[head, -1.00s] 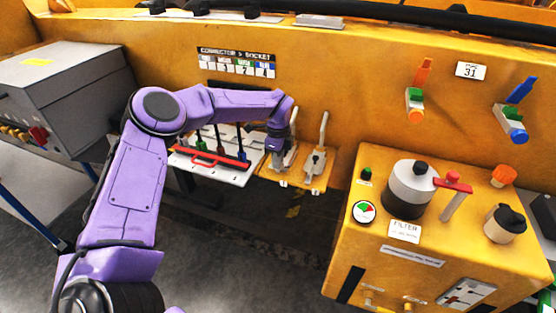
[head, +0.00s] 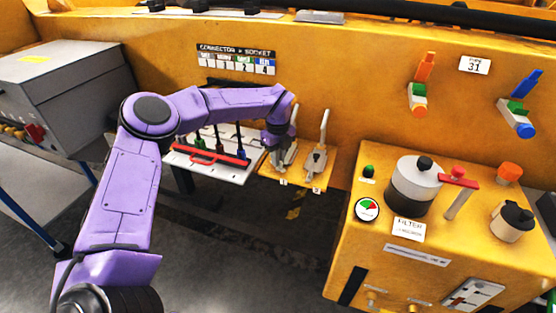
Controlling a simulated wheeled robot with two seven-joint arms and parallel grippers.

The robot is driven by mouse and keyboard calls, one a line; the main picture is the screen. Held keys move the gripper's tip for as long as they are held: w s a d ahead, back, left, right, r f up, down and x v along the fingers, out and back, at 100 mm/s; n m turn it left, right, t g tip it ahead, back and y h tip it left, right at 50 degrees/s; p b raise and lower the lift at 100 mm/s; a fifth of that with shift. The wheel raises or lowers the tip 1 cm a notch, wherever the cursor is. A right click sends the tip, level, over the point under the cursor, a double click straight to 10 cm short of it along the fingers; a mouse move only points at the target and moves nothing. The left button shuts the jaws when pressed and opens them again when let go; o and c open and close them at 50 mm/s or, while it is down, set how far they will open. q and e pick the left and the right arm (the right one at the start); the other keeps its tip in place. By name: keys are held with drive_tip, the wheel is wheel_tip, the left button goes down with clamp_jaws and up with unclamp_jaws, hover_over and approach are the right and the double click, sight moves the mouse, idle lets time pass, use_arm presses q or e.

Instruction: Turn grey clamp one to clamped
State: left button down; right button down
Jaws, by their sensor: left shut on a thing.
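Two grey toggle clamps stand side by side on a small yellow shelf at the wall, with small number tags on its front edge. The left one, grey clamp one (head: 286,157), is partly hidden behind my left gripper (head: 278,142). My left gripper is at this clamp's upright handle and shut on it; the fingertips are hard to make out. The other grey clamp (head: 316,158) stands just to the right with its handle upright, apart from the gripper. My right gripper is not in view.
A white panel (head: 232,176) with a red bar and dark levers lies left of the clamps, under my left forearm. A yellow console (head: 350,230) with a filter canister and knobs stands at the right. A grey cabinet (head: 70,85) stands at the left.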

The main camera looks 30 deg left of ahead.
use_arm(q)
drive_tip(key=m, duration=0.2)
drive_tip(key=shift+s+d+f+m, duration=0.15)
drive_tip(key=shift+f+m, duration=0.1)
drive_tip(key=shift+m, duration=0.15)
drive_tip(key=m, duration=0.2)
drive_tip(key=shift+m, duration=0.4)
drive_tip(key=m, duration=0.5)
drive_tip(key=shift+m, duration=0.4)
drive_tip(key=c, duration=1.3)
unclamp_jaws()
drive_tip(key=shift+o, duration=0.5)
drive_tip(key=shift+p, duration=0.3)
drive_tip(key=shift+r, duration=0.1)
